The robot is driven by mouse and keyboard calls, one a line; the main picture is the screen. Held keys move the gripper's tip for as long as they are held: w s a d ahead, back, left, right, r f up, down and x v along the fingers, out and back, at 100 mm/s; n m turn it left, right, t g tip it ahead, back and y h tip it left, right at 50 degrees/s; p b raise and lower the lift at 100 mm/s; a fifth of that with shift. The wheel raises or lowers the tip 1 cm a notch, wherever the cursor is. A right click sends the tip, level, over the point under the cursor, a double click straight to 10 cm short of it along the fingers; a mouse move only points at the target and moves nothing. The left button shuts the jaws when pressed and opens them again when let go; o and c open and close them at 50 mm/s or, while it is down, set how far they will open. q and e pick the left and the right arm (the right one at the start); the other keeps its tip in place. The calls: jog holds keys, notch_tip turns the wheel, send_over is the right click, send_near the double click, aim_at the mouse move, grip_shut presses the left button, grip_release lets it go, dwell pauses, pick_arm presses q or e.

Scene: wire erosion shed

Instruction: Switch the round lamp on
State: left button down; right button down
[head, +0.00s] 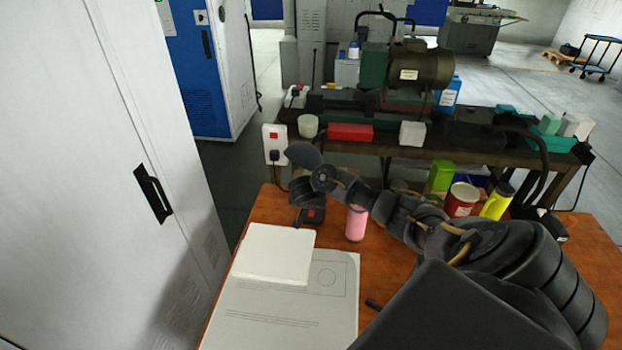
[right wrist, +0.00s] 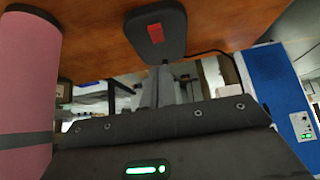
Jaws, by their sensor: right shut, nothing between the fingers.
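The lamp's dark base with a red switch (head: 313,214) stands at the far left of the wooden table. In the right wrist view the base (right wrist: 172,42) shows near the top, with its red switch uncovered. A dark rounded part (head: 303,154) above it may be the lamp's head; I see no glow. My right gripper (head: 298,207) is over the base, partly hidden by my own arm. Its grey fingers (right wrist: 164,78) are shut and empty, close to the base's narrow end. I cannot tell whether they touch it. My left gripper is not in view.
A pink bottle (head: 356,223) stands close right of the base. A white block (head: 272,254) and a grey printed sheet (head: 270,315) lie nearer. A red can (head: 461,199) and yellow bottle (head: 497,200) stand to the right.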

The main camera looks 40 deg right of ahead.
aim_at(310, 213)
jog(key=f, duration=0.4)
jog(key=shift+w+d, duration=0.15)
jog(key=shift+w, duration=0.25)
jog(key=shift+s+f, duration=0.2)
jog(key=shift+f, duration=0.15)
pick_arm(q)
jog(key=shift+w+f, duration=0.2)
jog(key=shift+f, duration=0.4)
pick_arm(e)
jog(key=shift+f, duration=0.2)
jog(key=shift+w, duration=0.1)
pick_arm(q)
jog(key=shift+b, duration=0.3)
